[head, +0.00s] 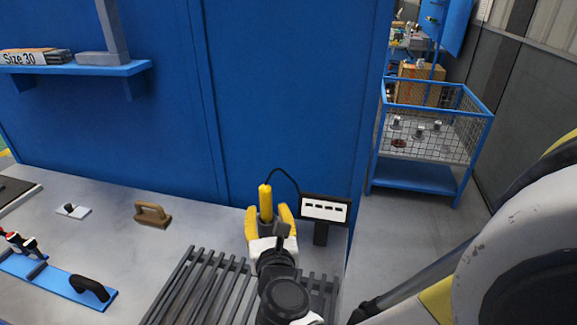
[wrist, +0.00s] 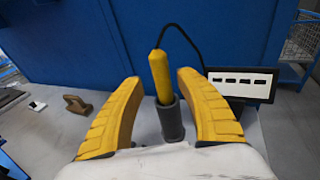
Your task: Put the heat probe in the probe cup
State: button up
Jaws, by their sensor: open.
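The heat probe (wrist: 159,75) has a yellow handle and a black cable from its top. It stands nearly upright, its lower end inside the dark grey probe cup (wrist: 171,122). In the head view the probe (head: 265,200) shows above my gripper, which hides most of the cup. My gripper (wrist: 158,78) has its yellow fingers apart, one on each side of the probe in the picture, with gaps to both. In the head view my gripper (head: 268,213) is at the back right of the bench. The probe's tip is hidden in the cup.
A display box (head: 325,209) stands just right of the cup, and the cable runs to it. A slatted rack (head: 190,290) lies in front. A brown handled block (head: 152,214) and a blue plate with clamps (head: 60,284) are left. A blue panel (head: 180,130) rises behind.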

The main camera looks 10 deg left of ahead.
jog(key=f+v, duration=0.1)
jog(key=v, duration=0.5)
jog(key=w+d+m+g+h, duration=0.2)
jog(key=d+m+h, duration=0.1)
jog(key=d+m, duration=0.65)
jog(key=w+d+m+g+h, duration=0.1)
jog(key=d+m+g+h, duration=0.15)
jog(key=d+m, duration=0.7)
jog(key=s+d+m+g, duration=0.4)
jog(key=s+d+m, duration=0.7)
jog(key=m, duration=0.9)
jog(key=shift+s+d+r+m+p, duration=0.2)
jog(key=shift+d+r+m+p, duration=0.15)
jog(key=shift+r, duration=0.1)
jog(key=shift+a+y, duration=0.15)
jog(key=shift+y, duration=0.1)
